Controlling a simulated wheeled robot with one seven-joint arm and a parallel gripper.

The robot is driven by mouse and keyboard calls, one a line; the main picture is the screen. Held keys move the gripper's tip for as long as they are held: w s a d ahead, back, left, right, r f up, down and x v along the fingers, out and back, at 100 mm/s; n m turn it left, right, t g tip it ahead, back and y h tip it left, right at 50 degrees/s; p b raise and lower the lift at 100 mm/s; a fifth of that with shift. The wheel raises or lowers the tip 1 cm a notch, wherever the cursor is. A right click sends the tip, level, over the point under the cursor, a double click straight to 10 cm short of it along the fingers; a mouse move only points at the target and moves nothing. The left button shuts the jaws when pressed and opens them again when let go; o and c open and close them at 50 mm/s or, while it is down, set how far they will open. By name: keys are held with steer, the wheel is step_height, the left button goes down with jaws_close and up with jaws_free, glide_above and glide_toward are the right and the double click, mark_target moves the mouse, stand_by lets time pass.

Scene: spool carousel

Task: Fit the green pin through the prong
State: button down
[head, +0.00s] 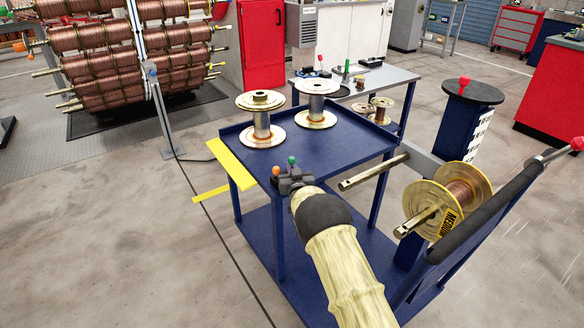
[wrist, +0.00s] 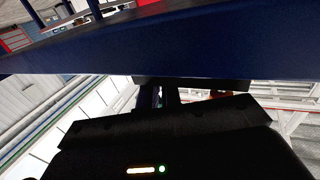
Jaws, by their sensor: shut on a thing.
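The green pin (head: 291,160) shows its green head just above my gripper (head: 287,177), at the front left edge of the blue cart. My gripper is shut, with the green pin apparently between its fingers; the fingers hide the pin's shaft. In the wrist view, my dark fingers (wrist: 158,97) are close to the blue cart edge, and the pin cannot be made out. Two steel prongs lie to the right: a bare one (head: 375,172) with a small hole near its tip, and one (head: 415,222) carrying a copper spool (head: 458,194) marked MEDIUM.
An orange-headed pin (head: 275,171) stands just left of my gripper. The blue cart (head: 345,150) bears two brass-flanged spools (head: 262,118) at the back. A dark post (head: 470,115) with a red knob (head: 464,82) stands behind the prongs.

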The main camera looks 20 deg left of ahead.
step_height(320, 180, up, 10)
steer(key=shift+r+p, duration=0.1)
steer(key=shift+p, duration=0.65)
